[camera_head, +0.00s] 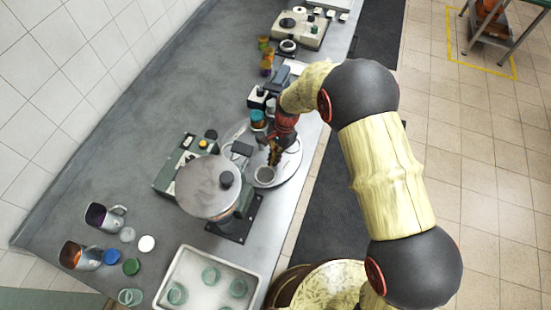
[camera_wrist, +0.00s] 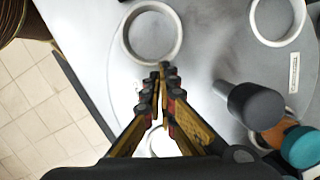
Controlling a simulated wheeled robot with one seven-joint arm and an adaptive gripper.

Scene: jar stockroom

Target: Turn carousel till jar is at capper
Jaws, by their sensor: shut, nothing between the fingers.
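The carousel is a round grey disc (camera_head: 291,160) on the bench, also seen in the wrist view (camera_wrist: 212,55), with pale ring seats. A jar with a teal lid (camera_wrist: 303,147) and orange contents stands on it at the lower right of the wrist view; it also shows in the head view (camera_head: 258,119). A dark-topped peg (camera_wrist: 256,105) stands up from the disc, left of the jar. My gripper (camera_wrist: 160,72) is shut and empty above the disc, near an empty ring seat (camera_wrist: 152,34) and apart from the peg. I cannot tell surely which machine is the capper.
A machine with a round grey top (camera_head: 208,187) stands left of the carousel. A small black-and-white unit (camera_head: 259,98) is behind it.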

